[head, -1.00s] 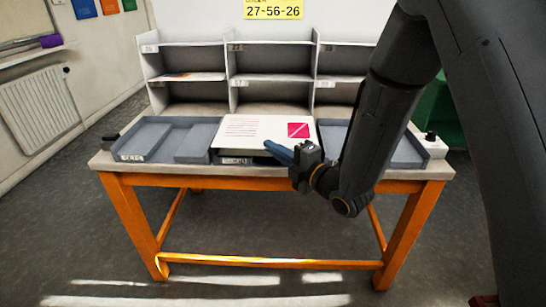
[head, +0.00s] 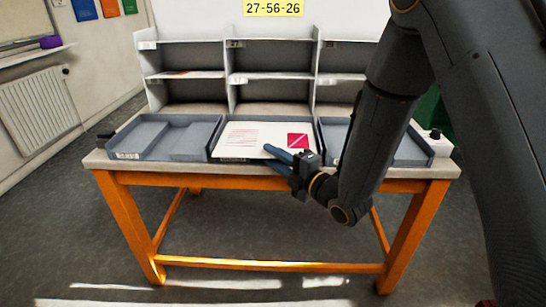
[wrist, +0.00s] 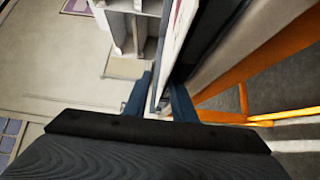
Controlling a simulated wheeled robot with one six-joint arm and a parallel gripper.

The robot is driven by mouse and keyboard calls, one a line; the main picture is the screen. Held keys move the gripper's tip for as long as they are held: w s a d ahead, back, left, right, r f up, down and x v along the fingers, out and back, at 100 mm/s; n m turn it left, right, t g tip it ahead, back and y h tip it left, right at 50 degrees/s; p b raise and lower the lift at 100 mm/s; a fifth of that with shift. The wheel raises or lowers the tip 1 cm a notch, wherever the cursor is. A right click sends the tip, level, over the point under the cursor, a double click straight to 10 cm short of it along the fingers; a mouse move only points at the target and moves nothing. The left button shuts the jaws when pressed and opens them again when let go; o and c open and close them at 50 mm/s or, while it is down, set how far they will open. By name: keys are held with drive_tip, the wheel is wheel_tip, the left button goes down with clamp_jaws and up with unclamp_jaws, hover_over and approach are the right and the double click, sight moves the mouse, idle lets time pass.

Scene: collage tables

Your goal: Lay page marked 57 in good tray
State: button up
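A white page (head: 242,138) with red lines and a magenta square lies in the middle blue-grey tray (head: 216,148), its near edge at the tray's front wall. It also shows edge-on in the wrist view (wrist: 170,55). I cannot read a number on it. My gripper (head: 272,157) is at the page's front right edge with its two blue fingers spread. In the wrist view my gripper (wrist: 160,100) has one finger on each side of the page edge, with a gap. Which tray is the good one cannot be read.
A left tray (head: 150,134) and a right tray (head: 400,150) flank the middle one on the orange-legged table (head: 250,181). A grey shelf unit (head: 233,60) stands behind, with a sheet in its left column. A yellow sign (head: 273,8) reads 27-56-26.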

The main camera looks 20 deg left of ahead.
drive_tip(key=v, duration=0.8)
